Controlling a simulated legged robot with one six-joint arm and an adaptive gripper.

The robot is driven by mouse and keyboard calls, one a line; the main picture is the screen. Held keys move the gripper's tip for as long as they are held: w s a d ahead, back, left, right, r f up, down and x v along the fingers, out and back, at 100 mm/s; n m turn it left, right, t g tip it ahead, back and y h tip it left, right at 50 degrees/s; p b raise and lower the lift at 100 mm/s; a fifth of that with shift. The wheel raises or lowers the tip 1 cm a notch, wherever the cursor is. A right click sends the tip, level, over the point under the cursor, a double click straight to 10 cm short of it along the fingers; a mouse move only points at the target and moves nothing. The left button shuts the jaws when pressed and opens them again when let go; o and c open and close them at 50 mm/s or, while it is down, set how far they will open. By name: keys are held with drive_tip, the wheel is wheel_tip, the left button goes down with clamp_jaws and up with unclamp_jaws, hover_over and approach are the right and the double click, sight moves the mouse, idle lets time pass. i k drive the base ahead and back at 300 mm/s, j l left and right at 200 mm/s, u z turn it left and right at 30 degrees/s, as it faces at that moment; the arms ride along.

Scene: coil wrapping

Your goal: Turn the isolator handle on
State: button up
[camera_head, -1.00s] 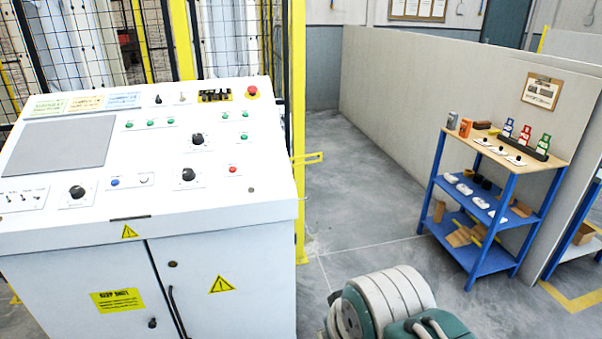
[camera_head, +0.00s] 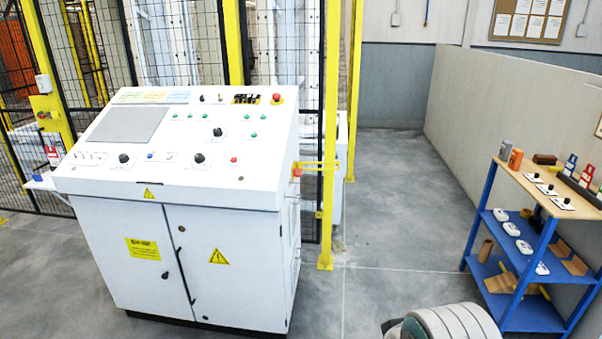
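The white control console (camera_head: 170,160) stands left of centre, with its front doors and a narrow strip of its right side in view. A small red part with yellow by it (camera_head: 297,172) sits on that right side, near the top. It may be the isolator handle, but it is too small to tell its position. A rounded white and teal part of my arm (camera_head: 450,325) shows at the bottom edge, right of the console and apart from it. My gripper is out of view.
Yellow posts (camera_head: 329,150) and black mesh fencing stand behind the console. A blue shelf (camera_head: 490,215) with several small items stands at the right, by a grey partition (camera_head: 500,110). The grey floor (camera_head: 390,230) between console and shelf is clear.

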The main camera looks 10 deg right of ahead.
sight(297, 172)
drive_tip(key=i+l+u, duration=0.15)
drive_tip(key=i+l, duration=0.25)
drive_tip(key=i, duration=0.35)
drive_tip(key=i+l+u, duration=0.2)
drive_tip(key=i+l, duration=0.25)
drive_tip(key=i, duration=0.25)
drive_tip(key=i+l+u, duration=0.15)
drive_tip(key=i+l, duration=0.45)
drive_tip(key=i, duration=0.1)
